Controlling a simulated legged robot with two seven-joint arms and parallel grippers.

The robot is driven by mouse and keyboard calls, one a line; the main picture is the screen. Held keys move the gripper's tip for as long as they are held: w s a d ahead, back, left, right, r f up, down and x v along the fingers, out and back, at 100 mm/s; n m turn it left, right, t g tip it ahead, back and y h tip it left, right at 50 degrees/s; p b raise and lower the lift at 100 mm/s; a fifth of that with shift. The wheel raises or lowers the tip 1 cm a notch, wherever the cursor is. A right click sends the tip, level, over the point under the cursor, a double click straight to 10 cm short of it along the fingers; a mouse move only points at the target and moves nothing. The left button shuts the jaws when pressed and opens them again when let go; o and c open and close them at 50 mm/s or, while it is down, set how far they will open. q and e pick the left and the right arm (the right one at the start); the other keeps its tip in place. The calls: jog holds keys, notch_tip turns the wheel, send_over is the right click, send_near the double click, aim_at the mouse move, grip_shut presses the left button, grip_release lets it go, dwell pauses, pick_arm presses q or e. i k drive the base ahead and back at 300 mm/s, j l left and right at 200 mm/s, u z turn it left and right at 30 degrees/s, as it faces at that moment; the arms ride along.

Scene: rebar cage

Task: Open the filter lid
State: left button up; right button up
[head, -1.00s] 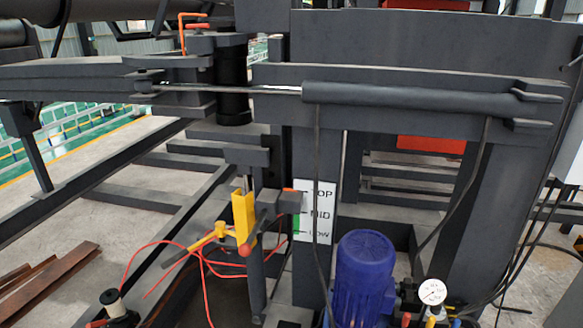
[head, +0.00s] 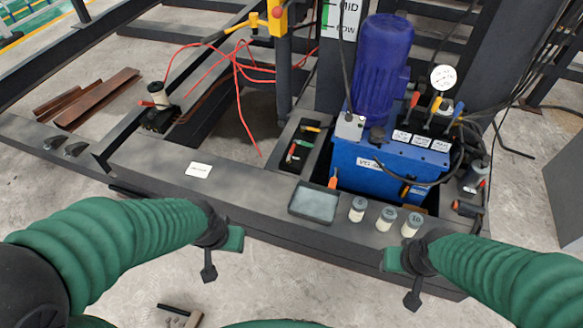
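My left gripper (head: 208,272) hangs from the green-sleeved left arm in front of the dark frame beam. My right gripper (head: 412,298) hangs from the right arm in front of the beam's right part. Both are small, dark and seen from above, so I cannot tell whether their fingers are open; neither visibly touches anything. No part is clearly marked as the filter lid. A black fitting with a pale top and red lever (head: 158,98) stands on the frame at left. The blue hydraulic tank (head: 375,172) has a dark round cap (head: 377,137) on top.
Three small pale canisters (head: 387,218) stand on the beam beside a grey tray (head: 315,204). A box of coloured-handled tools (head: 300,148) is behind. A blue motor (head: 383,68), gauge (head: 443,77) and levers top the tank. Red hoses (head: 238,72) and rusty bars (head: 98,97) lie left.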

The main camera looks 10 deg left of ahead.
aim_at(479, 169)
jog(key=z, duration=1.25)
